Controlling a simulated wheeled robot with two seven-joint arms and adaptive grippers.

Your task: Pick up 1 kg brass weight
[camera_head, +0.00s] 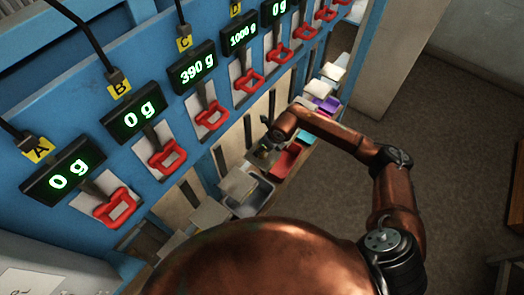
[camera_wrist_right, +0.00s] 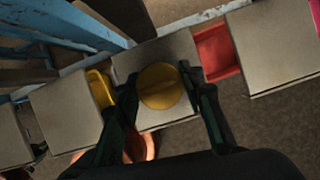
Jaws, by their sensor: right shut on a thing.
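A round brass weight (camera_wrist_right: 161,86) with a raised bar across its top lies between the two fingers of my right gripper (camera_wrist_right: 163,90) in the right wrist view. My right gripper is shut on it. A square grey plate (camera_wrist_right: 135,62) is directly beneath the weight; I cannot tell whether they touch. In the head view my right gripper (camera_head: 266,146) is small and dark beside the row of bins, and the weight is hard to make out there. My left gripper is not in view.
A blue rack (camera_head: 60,95) carries green digital displays and red hooks. Display C (camera_head: 192,73) reads 390 g and display D (camera_head: 240,36) reads 1000 g. A red bin (camera_wrist_right: 217,52) and a yellow bin (camera_wrist_right: 100,88) flank the grey plate. Open floor (camera_head: 450,130) lies at right.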

